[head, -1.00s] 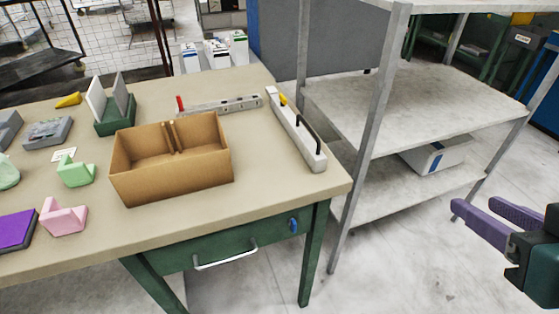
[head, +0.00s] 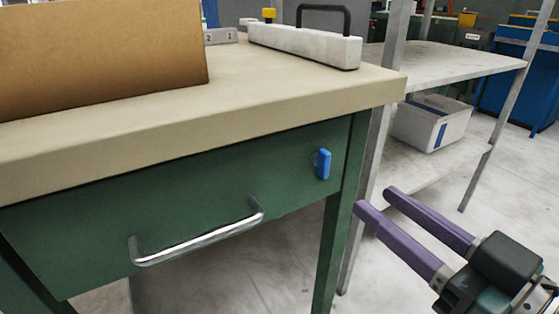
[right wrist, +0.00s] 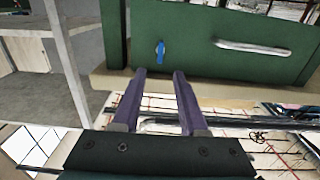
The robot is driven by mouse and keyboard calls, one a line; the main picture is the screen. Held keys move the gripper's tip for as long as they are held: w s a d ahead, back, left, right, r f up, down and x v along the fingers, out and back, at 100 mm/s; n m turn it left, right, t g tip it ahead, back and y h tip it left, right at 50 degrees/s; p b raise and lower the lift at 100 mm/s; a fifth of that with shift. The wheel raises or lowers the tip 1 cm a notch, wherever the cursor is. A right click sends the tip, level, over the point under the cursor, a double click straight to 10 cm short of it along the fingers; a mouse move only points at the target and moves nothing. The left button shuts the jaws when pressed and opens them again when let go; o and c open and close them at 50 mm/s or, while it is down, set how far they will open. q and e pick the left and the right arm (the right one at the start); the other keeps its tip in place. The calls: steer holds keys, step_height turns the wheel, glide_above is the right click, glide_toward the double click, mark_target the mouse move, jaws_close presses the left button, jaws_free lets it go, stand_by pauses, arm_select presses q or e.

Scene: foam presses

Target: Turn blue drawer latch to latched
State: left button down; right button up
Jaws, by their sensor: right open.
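The blue drawer latch (head: 323,164) is a small upright blue handle at the right end of the green drawer front (head: 190,200). It also shows in the right wrist view (right wrist: 160,52), just beyond the fingertips and slightly tilted. The drawer has a silver bar handle (head: 200,240) and looks closed. My right gripper (head: 372,198) is open and empty, with purple fingers, to the right of and below the latch, apart from it. In the right wrist view the gripper (right wrist: 159,74) points toward the drawer front. My left gripper is not in view.
A cardboard box (head: 100,55) and a white block with a black handle (head: 305,45) stand on the beige tabletop (head: 235,98). A metal shelf (head: 440,68) with a white bin (head: 430,122) stands right of the table, close behind my gripper. The table leg (head: 337,230) is nearby.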

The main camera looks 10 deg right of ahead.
mark_target(328, 165)
steer(key=b+x, duration=0.1)
steer(key=x, duration=0.8)
steer(key=shift+w+a, duration=0.1)
steer(key=shift+w, duration=0.25)
jaws_close()
